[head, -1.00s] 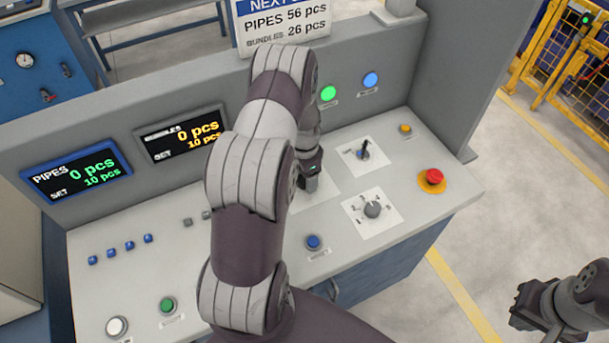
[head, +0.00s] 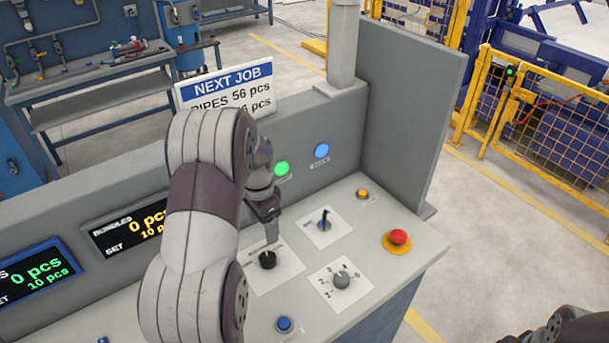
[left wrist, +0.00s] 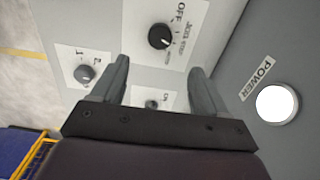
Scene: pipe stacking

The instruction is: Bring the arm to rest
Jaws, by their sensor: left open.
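My left arm reaches over the sloping control panel (head: 365,215) in the head view. My left gripper (head: 271,238) is above the panel, just behind a black knob (head: 267,260) on a white plate, and it partly covers that plate. In the left wrist view the two fingers of the left gripper (left wrist: 160,82) stand apart with nothing between them that they hold. A black knob marked OFF (left wrist: 161,37) lies beyond the fingertips. Of my right arm only a grey link shows at the bottom right of the head view; its jaws are cut off.
A small lever switch (head: 325,222), a grey selector knob (head: 342,280), a blue button (head: 284,324), a yellow button (head: 362,194) and a red emergency button (head: 398,238) surround the gripper. Lit green (head: 281,168) and blue (head: 321,150) lamps are on the upright wall behind. Open floor lies right.

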